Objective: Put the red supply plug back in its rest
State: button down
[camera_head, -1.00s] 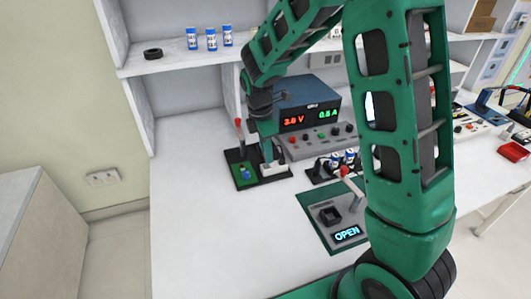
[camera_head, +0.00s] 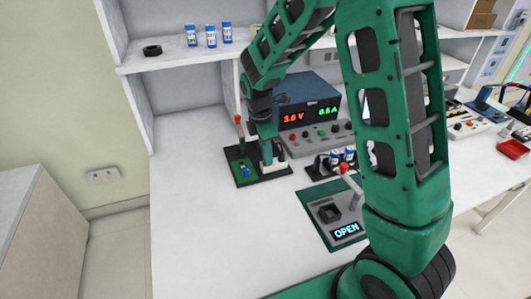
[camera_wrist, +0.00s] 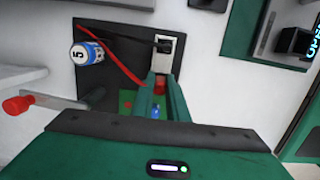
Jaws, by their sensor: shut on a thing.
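My gripper (camera_wrist: 160,88) is shut on the red supply plug (camera_wrist: 160,84); only a small red part shows between the green fingers. A red cable (camera_wrist: 115,58) runs beside it. The plug is at the near end of a white block (camera_wrist: 169,52) with a dark slot, on a black base (camera_wrist: 105,82). I cannot tell whether this block is the rest or whether the plug touches it. In the head view my gripper (camera_head: 267,158) points down beside the white block (camera_head: 280,168); the plug is hidden there.
A green board (camera_head: 235,155) with a blue lamp (camera_head: 246,171) lies left of my gripper. A red-tipped lever (camera_head: 239,122) stands behind it. A supply with a lit display (camera_head: 308,112) stands behind right. A blue-and-white can (camera_wrist: 88,53) shows by the cable. Front-left bench is clear.

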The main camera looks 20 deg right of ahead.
jog(key=shift+f, duration=0.4)
jog(key=c, duration=1.7)
grip_release()
jog(key=shift+o, duration=0.2)
jog(key=shift+r, duration=0.15)
notch_tip(320, 180, up, 10)
jog(key=a, duration=0.1)
jog(key=shift+a+r, duration=0.2)
